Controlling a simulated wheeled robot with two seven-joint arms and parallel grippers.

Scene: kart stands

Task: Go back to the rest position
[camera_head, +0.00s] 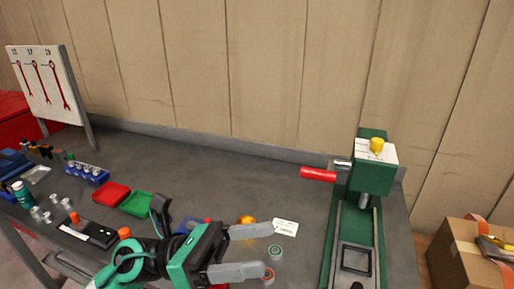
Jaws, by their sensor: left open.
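My left gripper (252,251) is over the front middle of the grey workbench (250,184). Its two grey fingers point right and stand apart, with nothing seen between them. Its wrist and green body hide part of the bench below. A small round piece with a green ring (275,251) lies just right of the fingertips, and one with a red ring (268,276) shows by the lower fingertip. My right gripper is not in view.
A green press (369,220) with a red handle (318,174) stands at the right. Red (111,194) and green (137,205) trays, a blue rack (87,174) and a wrench board (50,85) are left. A cardboard box (462,258) stands far right. The bench's back middle is clear.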

